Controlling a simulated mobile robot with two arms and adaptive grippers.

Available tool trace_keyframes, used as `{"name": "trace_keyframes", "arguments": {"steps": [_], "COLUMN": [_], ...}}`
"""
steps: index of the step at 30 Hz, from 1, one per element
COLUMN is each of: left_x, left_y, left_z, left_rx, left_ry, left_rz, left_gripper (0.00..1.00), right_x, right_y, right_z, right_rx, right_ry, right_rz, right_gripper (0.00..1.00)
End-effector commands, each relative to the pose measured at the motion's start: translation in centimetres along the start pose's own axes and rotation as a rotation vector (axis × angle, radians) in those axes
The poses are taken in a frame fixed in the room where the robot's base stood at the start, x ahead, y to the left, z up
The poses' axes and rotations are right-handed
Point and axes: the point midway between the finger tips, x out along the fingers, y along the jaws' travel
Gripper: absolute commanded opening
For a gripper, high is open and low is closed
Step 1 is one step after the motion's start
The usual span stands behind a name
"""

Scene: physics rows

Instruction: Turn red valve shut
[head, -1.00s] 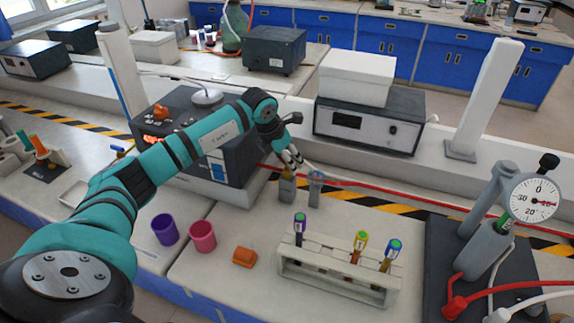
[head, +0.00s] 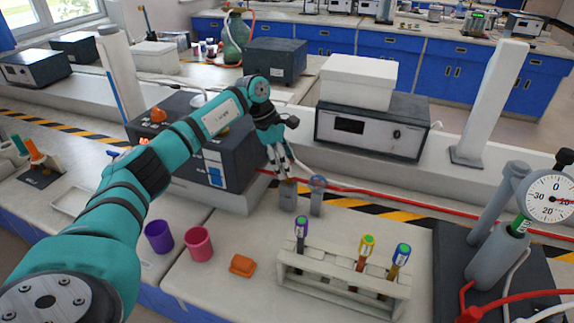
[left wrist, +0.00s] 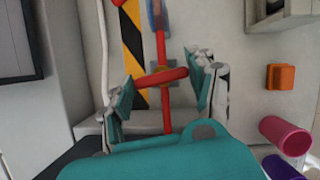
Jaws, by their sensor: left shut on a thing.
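The red valve's bar handle (left wrist: 160,77) shows in the left wrist view, lying across the red hose between the two pads of my left gripper (left wrist: 160,84). The pads are at the handle's ends, and the gripper is shut on it. In the head view the left gripper (head: 282,173) points down at the top of the grey valve post (head: 288,197); its fingers largely hide the handle there. My right gripper is not in view.
A white rack with several tubes (head: 340,283) stands in front of the valves. An orange block (head: 242,265), pink cup (head: 198,244) and purple cup (head: 159,237) are to its left. A pressure gauge (head: 551,197) stands at the right. A dark box (head: 205,160) is behind my arm.

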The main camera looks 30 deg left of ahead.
Motion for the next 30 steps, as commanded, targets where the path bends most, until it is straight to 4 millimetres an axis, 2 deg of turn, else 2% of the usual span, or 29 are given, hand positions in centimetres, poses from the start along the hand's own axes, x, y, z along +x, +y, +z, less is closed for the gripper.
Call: {"name": "trace_keyframes", "arguments": {"steps": [12, 28, 29, 30], "left_x": [-0.19, -0.20, -0.20, -0.20], "left_y": [0.23, 0.21, 0.21, 0.21], "left_z": [0.09, 0.09, 0.09, 0.08], "left_rx": [0.165, 0.186, 0.186, 0.186], "left_ry": [-0.001, -0.001, -0.001, -0.001], "left_rz": [-0.062, -0.069, -0.069, -0.070], "left_gripper": [0.26, 0.26, 0.60, 0.66], "right_x": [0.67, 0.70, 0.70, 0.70], "right_y": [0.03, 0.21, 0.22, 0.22], "right_z": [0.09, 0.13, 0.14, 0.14], "right_rx": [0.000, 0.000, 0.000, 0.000], "right_ry": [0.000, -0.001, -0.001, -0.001], "right_rz": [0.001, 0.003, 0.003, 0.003], "right_gripper": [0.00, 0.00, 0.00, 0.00]}}
